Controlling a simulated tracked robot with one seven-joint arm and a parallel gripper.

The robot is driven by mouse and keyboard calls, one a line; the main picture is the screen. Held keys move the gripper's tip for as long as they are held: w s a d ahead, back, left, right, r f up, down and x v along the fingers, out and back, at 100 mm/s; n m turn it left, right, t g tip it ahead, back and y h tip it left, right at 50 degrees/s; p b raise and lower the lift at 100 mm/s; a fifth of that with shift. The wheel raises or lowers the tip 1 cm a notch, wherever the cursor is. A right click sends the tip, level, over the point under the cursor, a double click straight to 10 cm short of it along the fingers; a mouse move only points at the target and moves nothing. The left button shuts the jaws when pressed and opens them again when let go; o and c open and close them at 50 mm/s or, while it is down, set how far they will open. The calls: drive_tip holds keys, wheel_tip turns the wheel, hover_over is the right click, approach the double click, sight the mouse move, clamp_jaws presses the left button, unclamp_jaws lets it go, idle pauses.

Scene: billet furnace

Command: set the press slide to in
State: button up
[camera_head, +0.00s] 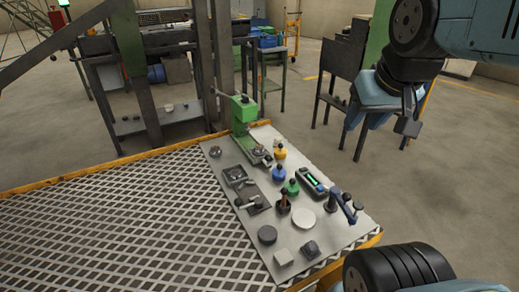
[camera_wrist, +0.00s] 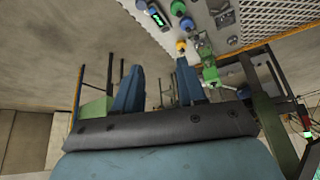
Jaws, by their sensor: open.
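A green press (camera_head: 242,110) stands at the far corner of the grey work plate. Its slide (camera_head: 261,156) shows as a small pale piece at the press's foot, sticking out toward the near right. How far out it is, I cannot tell for sure. In the wrist view the press (camera_wrist: 209,73) appears upside down, right of the fingers; the slide there is too small to make out clearly. My gripper (camera_head: 378,122) is open and empty, held high to the right of the plate, well apart from the press. Its two blue fingers (camera_wrist: 160,70) stand spread in the wrist view.
The plate (camera_head: 222,165) also holds yellow, blue and green bottles (camera_head: 280,153), a meter with a green screen (camera_head: 312,182), a blue-handled lever (camera_head: 345,206), and several dark and white blocks. A steel post (camera_head: 203,62) rises behind the press. Air right of the plate is clear.

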drive_tip(key=shift+o, duration=0.3)
drive_tip(key=shift+o, duration=0.8)
drive_tip(key=shift+w, duration=0.1)
drive_tip(key=shift+o, duration=0.2)
drive_tip(key=shift+w+a, duration=0.1)
drive_tip(key=shift+w, duration=0.25)
drive_tip(key=w+a+f+m+g+y, duration=0.15)
drive_tip(key=w+a+f, duration=0.3)
drive_tip(key=w, duration=0.75)
drive_tip(key=w+a+f+m+g, duration=0.25)
drive_tip(key=w+f, duration=0.35)
drive_tip(key=w, duration=0.6)
drive_tip(key=w+a+f+m, duration=0.1)
drive_tip(key=w+a+f, duration=0.1)
drive_tip(key=f, duration=0.5)
drive_tip(key=w+a+f+m, duration=0.1)
drive_tip(key=w+a+f, duration=0.1)
drive_tip(key=f, duration=0.6)
drive_tip(key=w+a+f, duration=0.2)
drive_tip(key=w+f, duration=0.2)
drive_tip(key=f, duration=0.3)
drive_tip(key=shift+w+f+m, duration=0.15)
drive_tip(key=shift+f+m, duration=0.2)
drive_tip(key=shift+m, duration=0.05)
clamp_jaws()
